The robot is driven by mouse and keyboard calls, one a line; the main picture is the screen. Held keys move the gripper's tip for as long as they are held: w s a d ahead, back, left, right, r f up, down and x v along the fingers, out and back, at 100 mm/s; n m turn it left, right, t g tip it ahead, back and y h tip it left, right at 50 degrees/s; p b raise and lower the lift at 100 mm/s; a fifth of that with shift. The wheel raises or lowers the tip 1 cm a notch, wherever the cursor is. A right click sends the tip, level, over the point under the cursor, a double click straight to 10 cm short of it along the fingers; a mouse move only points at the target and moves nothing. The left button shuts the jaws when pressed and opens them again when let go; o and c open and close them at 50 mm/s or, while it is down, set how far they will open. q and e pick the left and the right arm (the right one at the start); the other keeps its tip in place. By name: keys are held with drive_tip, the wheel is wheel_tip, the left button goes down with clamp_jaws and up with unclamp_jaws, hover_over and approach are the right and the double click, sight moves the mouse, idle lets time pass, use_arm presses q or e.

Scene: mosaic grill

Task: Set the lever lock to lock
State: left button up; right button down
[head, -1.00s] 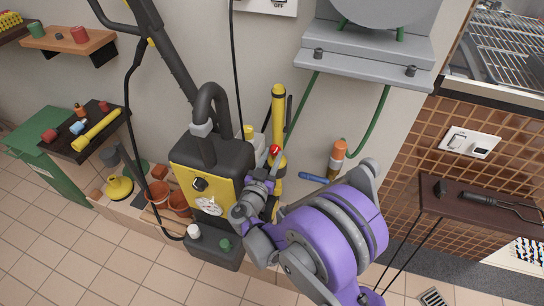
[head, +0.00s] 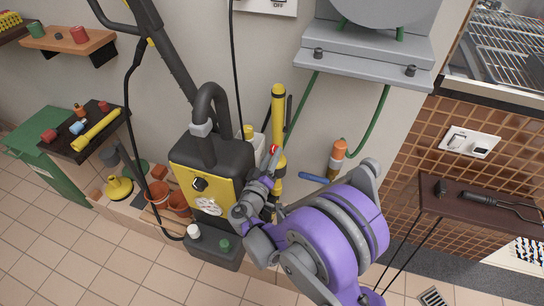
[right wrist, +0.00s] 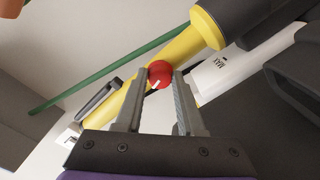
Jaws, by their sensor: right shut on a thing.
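A small round red knob (right wrist: 159,74), which looks like the lever's end, sits between the fingertips of my right gripper (right wrist: 160,90) in the right wrist view. The gripper is shut on it. In the head view the red knob (head: 274,150) shows at the tip of my right gripper (head: 270,163), beside a yellow upright tube (head: 278,108) and the black-and-yellow machine (head: 212,160). The lever's body and any lock marking are hidden or too small to read. My left gripper is not in view.
A white container marked MAX (right wrist: 217,68) is close to the fingers. An orange-topped bottle (head: 337,158) and a blue bar (head: 313,177) are to the right. Terracotta pots (head: 157,193) stand left of the machine.

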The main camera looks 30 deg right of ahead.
drive_tip(key=shift+n, duration=1.6)
drive_tip(key=c, duration=0.5)
unclamp_jaws()
drive_tip(key=shift+a, duration=0.1)
drive_tip(key=p+v, duration=0.1)
drive_tip(key=v, duration=0.9)
drive_tip(key=shift+s+a, duration=0.2)
drive_tip(key=shift+s, duration=0.15)
